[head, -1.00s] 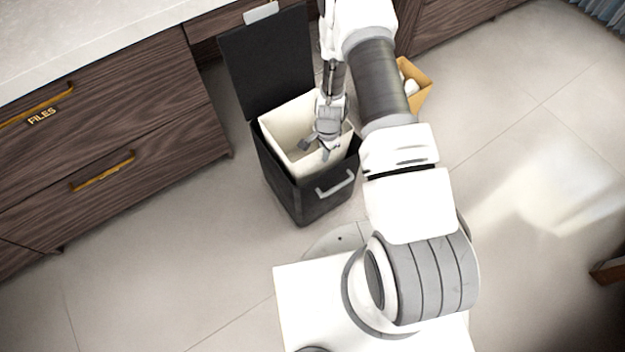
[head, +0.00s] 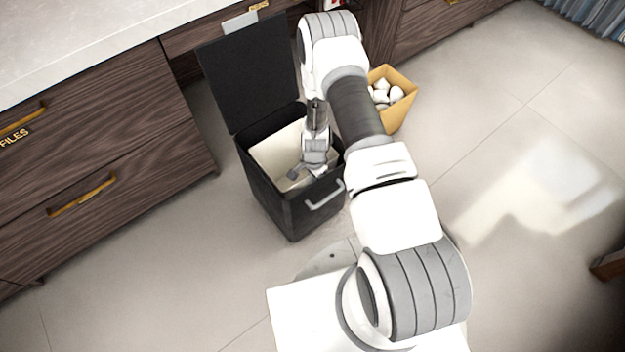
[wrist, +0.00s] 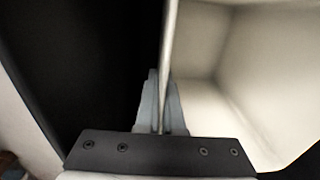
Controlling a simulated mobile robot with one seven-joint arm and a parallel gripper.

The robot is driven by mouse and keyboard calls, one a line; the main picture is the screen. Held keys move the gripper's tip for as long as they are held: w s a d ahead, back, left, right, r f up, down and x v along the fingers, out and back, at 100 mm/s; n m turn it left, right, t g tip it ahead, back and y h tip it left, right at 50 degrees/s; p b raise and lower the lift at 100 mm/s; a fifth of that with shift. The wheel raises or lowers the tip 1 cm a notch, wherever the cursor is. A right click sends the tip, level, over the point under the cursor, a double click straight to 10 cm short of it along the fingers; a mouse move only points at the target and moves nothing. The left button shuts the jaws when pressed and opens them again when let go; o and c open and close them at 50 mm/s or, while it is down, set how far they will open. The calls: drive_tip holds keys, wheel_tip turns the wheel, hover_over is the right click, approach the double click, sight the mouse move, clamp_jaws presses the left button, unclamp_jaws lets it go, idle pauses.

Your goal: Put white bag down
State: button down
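The white bag (head: 272,156), an open box-like liner, sits inside the black bin (head: 292,214), with its upper edge now around the bin's rim level. My gripper (head: 305,174) reaches down into the bin's opening. In the wrist view my gripper (wrist: 162,76) has its two fingers close together, one on each side of the thin upright edge of the white bag (wrist: 270,55). It appears shut on that edge. The bag's pale, empty-looking interior is to the right and the dark bin is to the left. The bag's bottom is hidden in the head view.
The bin's black lid (head: 250,75) stands open behind it. A yellow-tan box (head: 400,112) with several white crumpled pieces is to the right, behind my arm. Wooden drawers (head: 90,150) are on the left. The floor (head: 510,150) at right is clear.

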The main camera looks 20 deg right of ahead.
drive_tip(key=shift+f, duration=0.5)
drive_tip(key=c, duration=1)
unclamp_jaws()
drive_tip(key=shift+c, duration=0.2)
drive_tip(key=shift+r, duration=0.1)
